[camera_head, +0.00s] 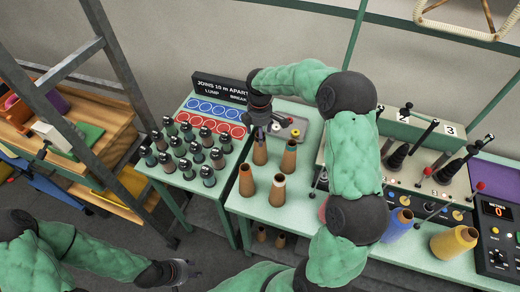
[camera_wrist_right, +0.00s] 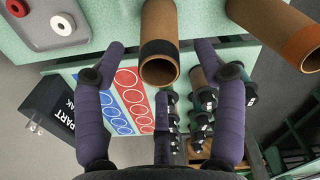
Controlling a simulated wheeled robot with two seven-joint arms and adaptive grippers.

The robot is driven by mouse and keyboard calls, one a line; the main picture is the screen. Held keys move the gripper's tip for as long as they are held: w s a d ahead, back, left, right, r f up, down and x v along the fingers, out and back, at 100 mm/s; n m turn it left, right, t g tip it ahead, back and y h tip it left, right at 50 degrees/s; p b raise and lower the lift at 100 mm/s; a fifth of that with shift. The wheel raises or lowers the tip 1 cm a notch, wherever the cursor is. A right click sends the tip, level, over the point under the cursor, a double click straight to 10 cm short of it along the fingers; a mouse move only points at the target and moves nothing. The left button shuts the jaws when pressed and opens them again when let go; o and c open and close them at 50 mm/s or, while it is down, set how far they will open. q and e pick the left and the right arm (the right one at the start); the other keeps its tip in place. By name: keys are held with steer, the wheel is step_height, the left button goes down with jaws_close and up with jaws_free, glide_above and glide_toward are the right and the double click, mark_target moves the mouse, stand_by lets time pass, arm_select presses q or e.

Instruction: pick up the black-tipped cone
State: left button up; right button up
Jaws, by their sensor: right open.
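My right gripper (camera_wrist_right: 174,61) is open around empty space beside that end, and no finger visibly touches the cone. In the head view, my right gripper (camera_head: 262,119) hangs over the back of the pale green table, just above a brown cone (camera_head: 260,153), whose tip colour I cannot make out. My left gripper (camera_head: 181,272) is low at the bottom, away from the cones; its finger gap is unclear.
More brown cones (camera_head: 246,181) (camera_head: 277,192) (camera_head: 289,159) stand close by. Dark-topped spools (camera_head: 187,170) crowd the left table, beside a board of blue and red rings (camera_head: 212,117) and a black sign (camera_head: 222,86). A knob panel (camera_head: 290,128) lies behind the cones; blue and yellow cones (camera_head: 453,243) stand right.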

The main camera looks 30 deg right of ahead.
steer(key=shift+f, duration=0.75)
steer(key=shift+r, duration=0.1)
steer(key=c, duration=1.1)
steer(key=shift+c, duration=0.3)
